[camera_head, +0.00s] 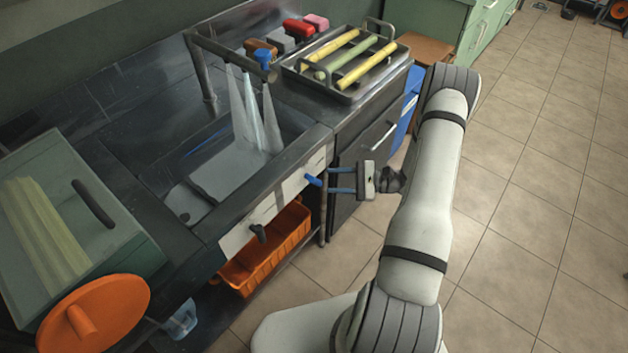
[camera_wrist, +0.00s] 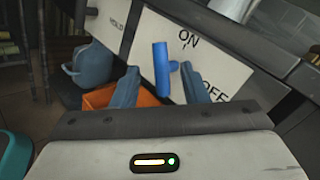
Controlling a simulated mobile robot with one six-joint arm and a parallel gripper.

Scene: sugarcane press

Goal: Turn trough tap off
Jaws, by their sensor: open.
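The blue lever (camera_head: 313,181) sits on the white panel (camera_head: 292,190) on the trough's front. It also shows in the wrist view (camera_wrist: 161,68), with its upper end near the word ON and OFF lower right. My gripper (camera_head: 330,180) is open in front of the panel, its two blue fingers pointing at it. In the wrist view the lever appears between the fingertips (camera_wrist: 158,70); I cannot tell whether they touch it. Water (camera_head: 254,115) streams from the overhead pipe (camera_head: 225,52) into the dark trough (camera_head: 120,137).
A black handle (camera_head: 258,235) is left of the lever on the panel. An orange crate (camera_head: 268,250) sits below. A metal tray (camera_head: 345,95) with yellow and green canes stands at the back. A box with an orange wheel (camera_head: 95,315) is at left. Tiled floor is free at right.

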